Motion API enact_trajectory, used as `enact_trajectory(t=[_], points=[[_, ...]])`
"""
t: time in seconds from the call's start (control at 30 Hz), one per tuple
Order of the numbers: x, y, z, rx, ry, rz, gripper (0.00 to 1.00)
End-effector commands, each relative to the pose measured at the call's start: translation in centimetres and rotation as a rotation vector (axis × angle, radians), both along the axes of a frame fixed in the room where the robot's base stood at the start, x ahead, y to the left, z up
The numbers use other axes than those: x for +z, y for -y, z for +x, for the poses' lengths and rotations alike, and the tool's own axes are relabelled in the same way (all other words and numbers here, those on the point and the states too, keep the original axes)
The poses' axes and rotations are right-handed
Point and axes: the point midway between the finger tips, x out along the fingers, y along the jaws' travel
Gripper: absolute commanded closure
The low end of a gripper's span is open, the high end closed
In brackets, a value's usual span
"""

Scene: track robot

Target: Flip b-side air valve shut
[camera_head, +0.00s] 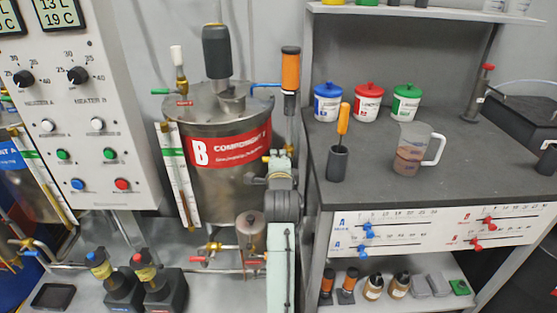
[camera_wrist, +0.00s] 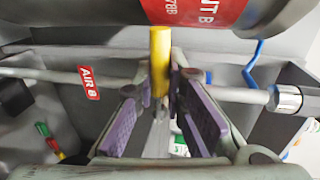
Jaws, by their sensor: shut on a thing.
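The tank labelled B (camera_head: 228,165) stands in the middle of the head view, and its red label (camera_wrist: 205,10) shows at the top of the wrist view. A grey pipe with a red "AIR B" tag (camera_wrist: 88,82) runs across the wrist view. A yellow valve handle (camera_wrist: 160,50) stands upright in that picture, crosswise to the pipe. My gripper (camera_wrist: 160,85) is shut on this handle, with purple pads on both sides. In the head view my gripper (camera_head: 268,168) is at the tank's lower right side, and my arm hides much of the valve.
A blue handle (camera_wrist: 254,62) is right of the yellow one. A metal fitting (camera_wrist: 287,98) ends the pipe at right. The grey workbench (camera_head: 370,190) stands close to the right of my arm.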

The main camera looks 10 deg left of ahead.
Motion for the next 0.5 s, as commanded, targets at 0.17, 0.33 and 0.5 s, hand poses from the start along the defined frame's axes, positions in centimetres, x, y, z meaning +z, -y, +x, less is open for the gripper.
enact_trajectory(t=[0.17, 0.33, 0.5], points=[[-0.01, 0.03, 0.01, 0.000, -0.001, 0.004, 1.00], [0.00, 0.03, 0.01, 0.000, -0.001, 0.004, 0.87], [0.01, 0.02, 0.01, 0.000, -0.001, 0.003, 0.76]])
